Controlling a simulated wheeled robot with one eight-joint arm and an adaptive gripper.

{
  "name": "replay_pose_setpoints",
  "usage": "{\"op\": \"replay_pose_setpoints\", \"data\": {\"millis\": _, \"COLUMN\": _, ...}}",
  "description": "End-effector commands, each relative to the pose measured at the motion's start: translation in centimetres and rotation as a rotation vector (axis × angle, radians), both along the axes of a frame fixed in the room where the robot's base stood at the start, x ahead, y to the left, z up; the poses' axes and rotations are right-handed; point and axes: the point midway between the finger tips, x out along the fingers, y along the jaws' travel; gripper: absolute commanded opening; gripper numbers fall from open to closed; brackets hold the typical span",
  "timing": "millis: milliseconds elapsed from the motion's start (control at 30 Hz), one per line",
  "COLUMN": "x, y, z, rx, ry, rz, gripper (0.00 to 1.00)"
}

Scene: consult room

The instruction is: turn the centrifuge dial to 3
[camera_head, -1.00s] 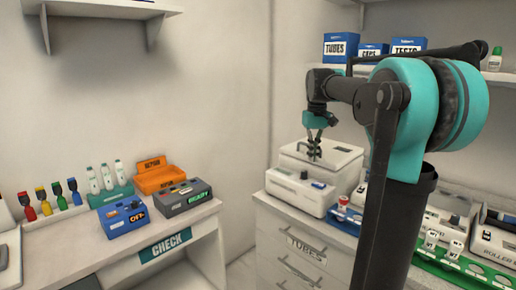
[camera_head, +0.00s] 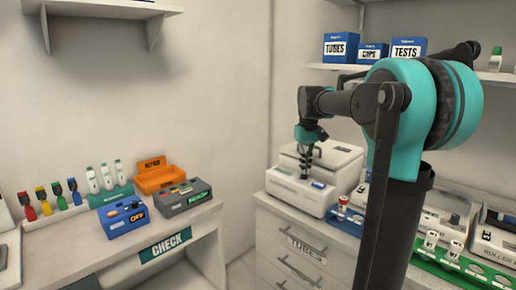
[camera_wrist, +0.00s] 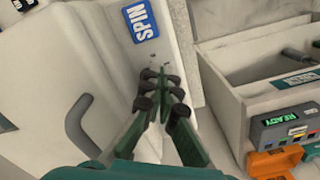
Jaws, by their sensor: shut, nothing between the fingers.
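The centrifuge (camera_head: 282,184) is a white box with a raised lid section, standing on the drawer cabinet's top. My gripper (camera_head: 304,174) is shut and empty, pointing down at that panel near the label. In the wrist view its fingertips (camera_wrist: 162,88) are together over the panel's edge area. The dial is hidden behind the fingers; only small dark marks show by the tips, so I cannot read its setting. I cannot tell whether the fingers touch it.
A blue rack (camera_head: 345,222) with a red-capped tube stands just right of the centrifuge, and a green rack (camera_head: 470,267) farther right. The CHECK desk (camera_head: 190,228) on the left holds an orange tray (camera_head: 158,178) and a READY device (camera_head: 183,198). Shelf boxes are above.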

Motion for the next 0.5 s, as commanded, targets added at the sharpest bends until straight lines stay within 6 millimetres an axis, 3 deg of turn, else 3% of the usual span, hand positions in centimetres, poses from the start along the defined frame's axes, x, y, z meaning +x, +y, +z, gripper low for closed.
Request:
{"op": "replay_pose_setpoints", "data": {"millis": 200, "x": -0.01, "y": -0.01, "z": -1.09, "rx": 0.000, "ry": 0.000, "rz": 0.000, "gripper": 0.00}}
{"op": "replay_pose_setpoints", "data": {"millis": 500, "x": -0.02, "y": -0.01, "z": -1.19, "rx": 0.000, "ry": 0.000, "rz": 0.000, "gripper": 0.00}}
